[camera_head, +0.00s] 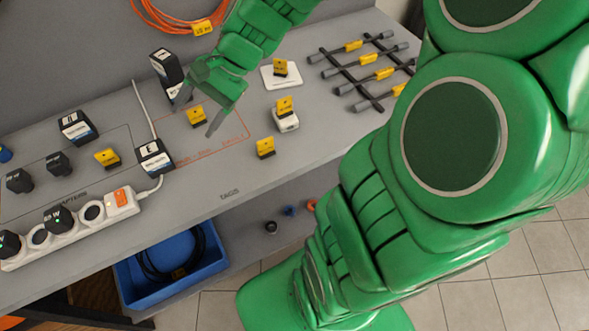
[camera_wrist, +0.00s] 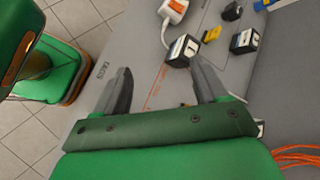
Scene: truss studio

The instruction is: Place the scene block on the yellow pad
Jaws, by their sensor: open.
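I see nothing clearly recognisable as a scene block or a yellow pad. Several small yellow tags stand on the grey bench (camera_head: 225,180). One yellow tag (camera_head: 197,116) is inside an orange-outlined area, near my gripper (camera_head: 198,112). Other yellow tags are at the front (camera_head: 265,147), on a small white block (camera_head: 286,121), on a white plate (camera_head: 269,79) and to the left (camera_head: 107,158). My gripper is open, with its fingers pointing down over the bench. In the wrist view my gripper (camera_wrist: 160,70) shows nothing held between its fingers.
Black adapters with white labels (camera_head: 154,157) (camera_head: 75,127) (camera_head: 166,66) stand on the bench. A white power strip (camera_head: 70,231) with a cable lies at front left. A grey rack (camera_head: 366,73) is at back right. An orange cable coil (camera_head: 170,18) hangs behind. A blue bin (camera_head: 140,285) is below.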

